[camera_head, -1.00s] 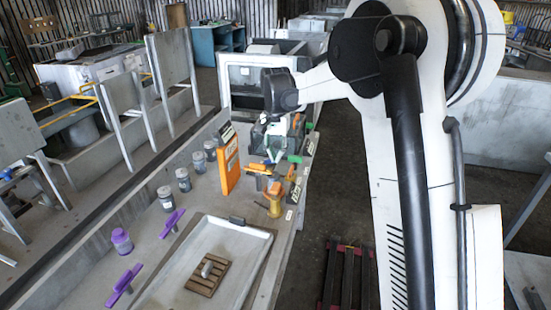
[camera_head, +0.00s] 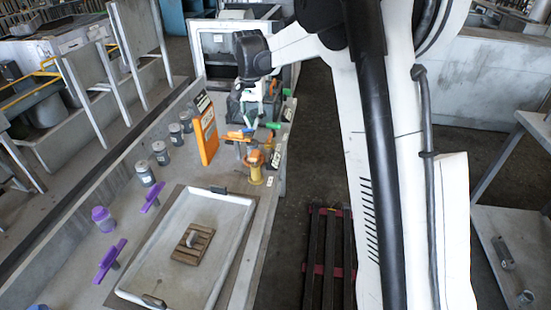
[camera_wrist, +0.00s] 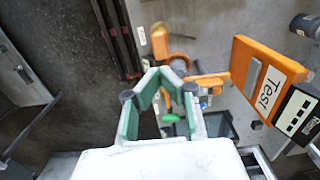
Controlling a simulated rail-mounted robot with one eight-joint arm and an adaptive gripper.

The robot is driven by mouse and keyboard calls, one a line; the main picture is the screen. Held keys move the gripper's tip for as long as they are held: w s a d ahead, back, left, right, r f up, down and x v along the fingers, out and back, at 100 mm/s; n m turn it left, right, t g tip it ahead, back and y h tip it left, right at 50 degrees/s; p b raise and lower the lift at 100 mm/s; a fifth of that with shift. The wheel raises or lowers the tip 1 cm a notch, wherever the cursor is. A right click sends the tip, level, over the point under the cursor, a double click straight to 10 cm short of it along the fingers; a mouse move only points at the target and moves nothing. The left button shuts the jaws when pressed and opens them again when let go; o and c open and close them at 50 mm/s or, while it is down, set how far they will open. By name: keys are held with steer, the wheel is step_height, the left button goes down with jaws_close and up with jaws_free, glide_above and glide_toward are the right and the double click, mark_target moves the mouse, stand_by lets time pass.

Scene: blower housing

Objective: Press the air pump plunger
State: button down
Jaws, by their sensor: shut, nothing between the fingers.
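A yellow-orange upright object with an orange top (camera_head: 255,166), possibly the air pump, stands near the right edge of the bench. It also shows at the top of the wrist view (camera_wrist: 159,40). I cannot make out its plunger for certain. My gripper (camera_wrist: 162,75), with green finger pads, is shut and empty. In the head view, my gripper (camera_head: 254,97) is over the far part of the bench, beyond the yellow-orange object and apart from it. Tools with orange and green handles (camera_wrist: 173,118) show below and between the fingers.
An orange box labelled "Test" (camera_head: 205,135) stands close left of the gripper; it also shows in the wrist view (camera_wrist: 262,82). Several dark jars (camera_head: 160,152) line the left. A white-rimmed tray (camera_head: 225,196) and purple tools (camera_head: 109,260) are nearer. The floor right of the bench is clear beside a dark rack (camera_head: 327,255).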

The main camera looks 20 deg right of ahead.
mark_target(254, 153)
stand_by(0.4)
steer(key=r, duration=0.3)
steer(key=shift+w+a+r, duration=0.1)
steer(key=shift+w+r, duration=0.1)
steer(key=shift+f, duration=0.15)
step_height(254, 153, down, 14)
steer(key=shift+r, duration=0.1)
stand_by(0.5)
